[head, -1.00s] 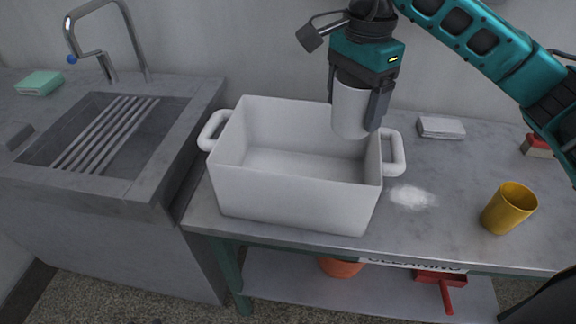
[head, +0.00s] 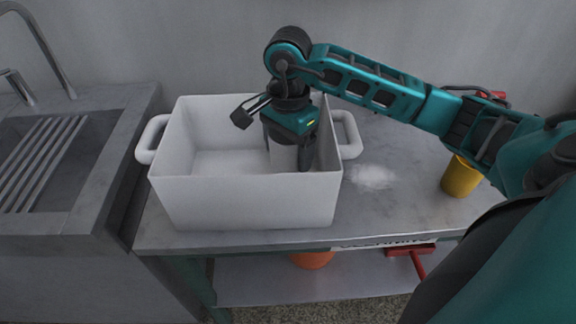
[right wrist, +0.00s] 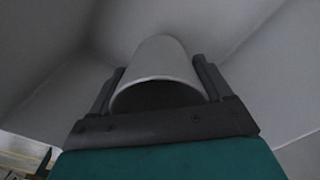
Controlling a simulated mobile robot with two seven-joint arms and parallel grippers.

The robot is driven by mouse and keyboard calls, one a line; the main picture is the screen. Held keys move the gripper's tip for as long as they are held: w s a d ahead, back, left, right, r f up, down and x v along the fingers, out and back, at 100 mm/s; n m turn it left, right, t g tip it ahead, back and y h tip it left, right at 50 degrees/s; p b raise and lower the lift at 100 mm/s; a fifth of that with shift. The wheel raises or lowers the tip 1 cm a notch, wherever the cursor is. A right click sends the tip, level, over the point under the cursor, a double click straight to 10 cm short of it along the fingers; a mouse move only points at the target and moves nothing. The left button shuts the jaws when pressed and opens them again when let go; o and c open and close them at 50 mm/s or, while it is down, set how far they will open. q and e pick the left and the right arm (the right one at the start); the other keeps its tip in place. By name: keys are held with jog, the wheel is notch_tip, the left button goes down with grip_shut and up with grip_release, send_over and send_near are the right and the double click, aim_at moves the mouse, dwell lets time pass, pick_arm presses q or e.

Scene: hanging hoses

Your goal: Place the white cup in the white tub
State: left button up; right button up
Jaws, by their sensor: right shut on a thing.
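The white tub (head: 245,203) stands on the grey table and has a handle on each side. My right gripper (head: 291,160) reaches down inside the tub near its right wall. It is shut on the white cup (head: 283,156), which is partly hidden by the gripper in the head view. In the right wrist view the cup (right wrist: 165,62) sits between the two dark fingers, its open rim toward the camera, with the tub's pale walls around it. I cannot tell whether the cup touches the tub's floor. My left gripper is not in view.
A yellow cup (head: 460,177) stands right of the tub, close to my right arm. A white powdery patch (head: 371,176) lies between them. A sink with a rack (head: 42,165) is at the left. An orange pot (head: 311,259) is on the lower shelf.

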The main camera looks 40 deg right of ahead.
aim_at(288, 166)
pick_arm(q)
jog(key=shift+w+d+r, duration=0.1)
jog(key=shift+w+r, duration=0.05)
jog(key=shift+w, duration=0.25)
pick_arm(e)
jog(key=shift+f, duration=2.35)
jog(key=shift+f+b, duration=0.2)
jog(key=shift+b, duration=0.15)
jog(key=o, duration=1.1)
jog(key=shift+c, duration=0.2)
jog(key=shift+r, duration=0.1)
